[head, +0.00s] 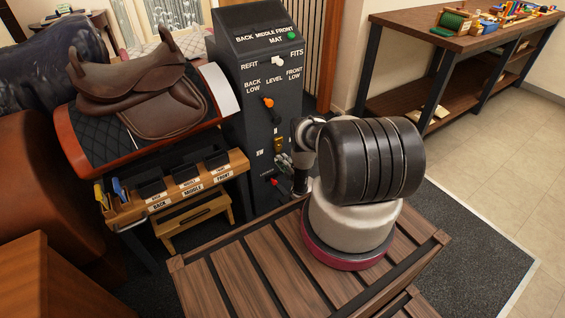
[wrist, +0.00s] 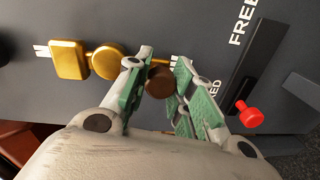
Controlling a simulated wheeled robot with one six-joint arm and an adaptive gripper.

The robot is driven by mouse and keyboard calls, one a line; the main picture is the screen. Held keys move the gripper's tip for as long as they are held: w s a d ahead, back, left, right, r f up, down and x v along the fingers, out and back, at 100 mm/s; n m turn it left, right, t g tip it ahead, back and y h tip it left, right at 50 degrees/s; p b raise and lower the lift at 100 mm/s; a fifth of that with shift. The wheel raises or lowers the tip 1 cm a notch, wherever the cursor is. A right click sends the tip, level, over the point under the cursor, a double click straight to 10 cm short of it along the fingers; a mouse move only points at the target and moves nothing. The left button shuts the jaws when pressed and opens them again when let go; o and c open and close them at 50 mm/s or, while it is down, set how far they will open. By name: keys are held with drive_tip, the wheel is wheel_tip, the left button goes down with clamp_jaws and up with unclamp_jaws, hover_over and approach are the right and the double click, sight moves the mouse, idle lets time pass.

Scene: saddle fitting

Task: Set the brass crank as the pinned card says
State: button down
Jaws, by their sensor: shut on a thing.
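The brass crank (wrist: 107,62) is on the dark upright panel of the cabinet (head: 262,85). In the wrist view it shows a square brass block, a round brass hub and a brown knob (wrist: 158,80). In the head view a small part of the brass crank (head: 278,143) shows above my gripper (head: 285,161). In the wrist view my gripper (wrist: 160,95) has its green-padded fingers on both sides of the brown knob, shut on it. I cannot make out a pinned card in either view.
A red knob (wrist: 253,117) sits beside lettering reading FREE, close to my right finger. An orange-tipped lever (head: 269,103) is higher on the panel. A brown saddle (head: 145,80) on a stand and a wooden rack (head: 180,190) with labelled slots are at left.

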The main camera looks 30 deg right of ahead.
drive_tip(key=c, duration=1.2)
unclamp_jaws()
drive_tip(key=shift+o, duration=0.2)
drive_tip(key=shift+s, duration=0.15)
drive_tip(key=s, duration=1.1)
drive_tip(key=shift+s+d+r, duration=0.2)
drive_tip(key=shift+s+r, duration=0.1)
drive_tip(key=shift+s, duration=0.1)
